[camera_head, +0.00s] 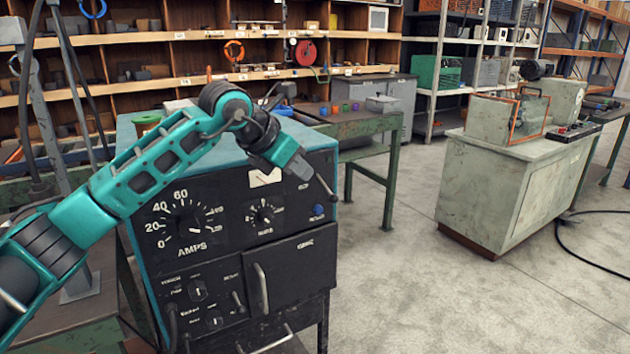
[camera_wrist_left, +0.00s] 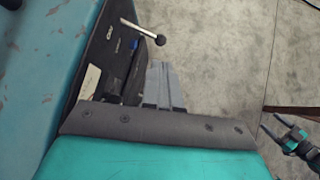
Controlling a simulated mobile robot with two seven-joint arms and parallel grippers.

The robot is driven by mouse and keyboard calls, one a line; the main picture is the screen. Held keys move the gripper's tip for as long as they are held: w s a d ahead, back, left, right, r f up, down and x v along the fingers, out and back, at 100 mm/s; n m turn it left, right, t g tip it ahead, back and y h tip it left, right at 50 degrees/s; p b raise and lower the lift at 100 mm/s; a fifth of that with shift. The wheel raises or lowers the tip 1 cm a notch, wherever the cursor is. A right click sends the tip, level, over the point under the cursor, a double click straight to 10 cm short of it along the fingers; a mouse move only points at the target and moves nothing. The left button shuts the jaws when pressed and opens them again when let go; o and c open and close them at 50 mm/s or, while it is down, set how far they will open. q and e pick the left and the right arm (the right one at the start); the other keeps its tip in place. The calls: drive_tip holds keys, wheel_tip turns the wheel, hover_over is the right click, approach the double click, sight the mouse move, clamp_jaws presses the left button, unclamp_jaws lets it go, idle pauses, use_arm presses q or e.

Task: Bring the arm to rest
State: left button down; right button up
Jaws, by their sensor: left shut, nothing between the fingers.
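My left arm (camera_head: 160,165) is teal and reaches from the left across the front of a welding machine (camera_head: 200,260). The machine has a teal top and a black panel with dials. My left gripper (camera_head: 296,166) is shut and empty, near the panel's upper right corner. In the left wrist view its grey fingers (camera_wrist_left: 160,75) lie together, with floor beyond them. A lever with a round knob (camera_wrist_left: 160,39) sticks out of the panel close to the fingertips; it also shows in the head view (camera_head: 325,188). I cannot tell whether they touch.
A green-legged table (camera_head: 360,126) stands behind the machine. A grey cabinet (camera_head: 520,185) stands at the right, with open floor (camera_head: 430,280) before it. Shelves line the back. A teal and dark part (camera_wrist_left: 297,138), perhaps of my right arm, shows at the left wrist view's right edge.

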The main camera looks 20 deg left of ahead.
use_arm(q)
drive_tip(key=v, duration=0.4)
drive_tip(key=s+d+f+n+g+h, duration=0.1)
drive_tip(key=s+d+f+n+h, duration=0.2)
drive_tip(key=s+d+f+h, duration=0.5)
drive_tip(key=s+d+f+n+g+h, duration=0.1)
drive_tip(key=d+n+h, duration=0.2)
drive_tip(key=d+h, duration=0.55)
drive_tip(key=s+a+f+n+t+y, duration=0.1)
drive_tip(key=a+f+n+t+y, duration=0.1)
drive_tip(key=f+n+t+y, duration=0.75)
drive_tip(key=s+a+f+n+t+y, duration=0.25)
drive_tip(key=f+n, duration=0.25)
drive_tip(key=n, duration=0.9)
drive_tip(key=s+a+f+n+g+y, duration=0.2)
drive_tip(key=s+f+n+g+y, duration=0.1)
drive_tip(key=s+f+n, duration=0.2)
drive_tip(key=s+a+f+n+g+y, duration=0.2)
drive_tip(key=s+f+n+g+y, duration=0.1)
drive_tip(key=s+f, duration=0.6)
wheel_tip(320, 180, down, 4)
drive_tip(key=shift+r+n+g, duration=0.1)
drive_tip(key=shift+n+g, duration=0.6)
drive_tip(key=shift+n, duration=0.45)
